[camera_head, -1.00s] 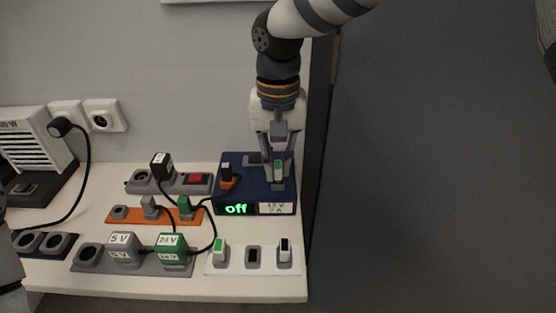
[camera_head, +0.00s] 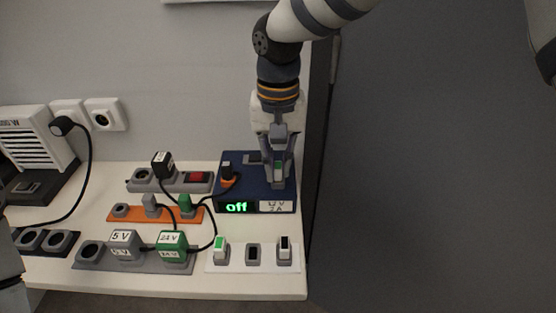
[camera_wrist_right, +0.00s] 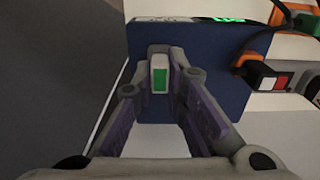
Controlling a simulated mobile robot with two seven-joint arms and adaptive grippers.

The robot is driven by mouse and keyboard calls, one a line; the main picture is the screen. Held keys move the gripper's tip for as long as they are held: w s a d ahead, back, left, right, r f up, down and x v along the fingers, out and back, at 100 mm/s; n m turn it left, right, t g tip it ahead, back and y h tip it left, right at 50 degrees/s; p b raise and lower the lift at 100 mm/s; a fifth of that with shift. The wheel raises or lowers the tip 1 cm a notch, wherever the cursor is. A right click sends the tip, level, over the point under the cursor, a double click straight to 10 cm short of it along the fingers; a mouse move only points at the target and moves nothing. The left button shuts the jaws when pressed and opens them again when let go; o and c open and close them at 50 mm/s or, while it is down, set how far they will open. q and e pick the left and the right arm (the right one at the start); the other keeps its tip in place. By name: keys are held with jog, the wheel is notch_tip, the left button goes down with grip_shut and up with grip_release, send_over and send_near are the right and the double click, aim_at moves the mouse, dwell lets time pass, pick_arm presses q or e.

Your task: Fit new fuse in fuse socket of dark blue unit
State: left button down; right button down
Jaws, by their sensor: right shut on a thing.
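The dark blue unit (camera_head: 233,193) stands at the right end of the table, its display reading "off" in green and its label 12 V 2 A. My right gripper (camera_head: 278,178) is over the unit's right part, fingers pointing down. It is shut on the new fuse (camera_head: 278,166), a pale piece with a green face. In the wrist view, the fuse (camera_wrist_right: 159,78) is between the fingers, against a grey part on the blue top (camera_wrist_right: 210,60). The fuse socket is largely hidden there; I cannot tell whether the fuse is seated.
An orange-based plug (camera_head: 227,180) with a black cord sits on the unit's left part. In front, a white holder (camera_head: 230,267) has a green fuse, an empty-looking middle slot and a black-marked fuse. Socket strips (camera_head: 120,183) and cords crowd the left. A dark drop lies right of the table.

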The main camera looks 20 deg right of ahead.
jog(key=c, duration=1.5)
grip_release()
jog(key=shift+c, duration=0.2)
